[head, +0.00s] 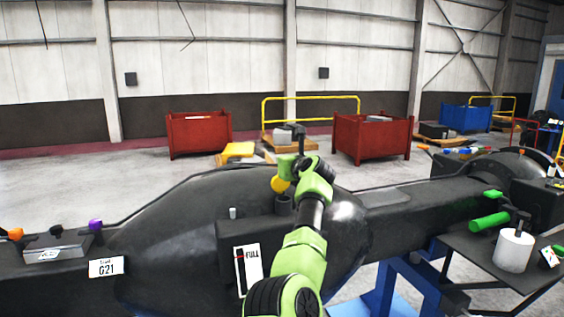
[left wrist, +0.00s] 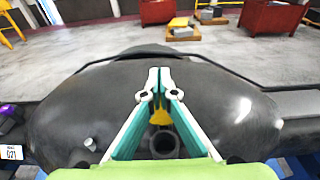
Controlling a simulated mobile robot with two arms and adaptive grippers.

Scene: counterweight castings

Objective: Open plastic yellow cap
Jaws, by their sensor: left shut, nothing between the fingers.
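The yellow cap (head: 279,184) shows on top of the large black casting, beside my left gripper. In the left wrist view the yellow cap (left wrist: 160,115) appears between the finger links, beyond a dark round neck (left wrist: 165,144). The neck's opening is visible and the cap appears tilted up behind it; whether they are joined is hidden. The neck (head: 283,203) also stands just below the cap in the head view. My left gripper (left wrist: 159,73) is shut and empty, its fingertips past the cap. Contact with the cap cannot be told. My right gripper is not in view.
The black casting (head: 180,220) fills the foreground, with a FULL gauge (head: 247,270) near my arm. A small tray (head: 500,250) with a white cylinder (head: 514,249) stands at right. Red bins (head: 200,134) stand far back. The floor between is largely open.

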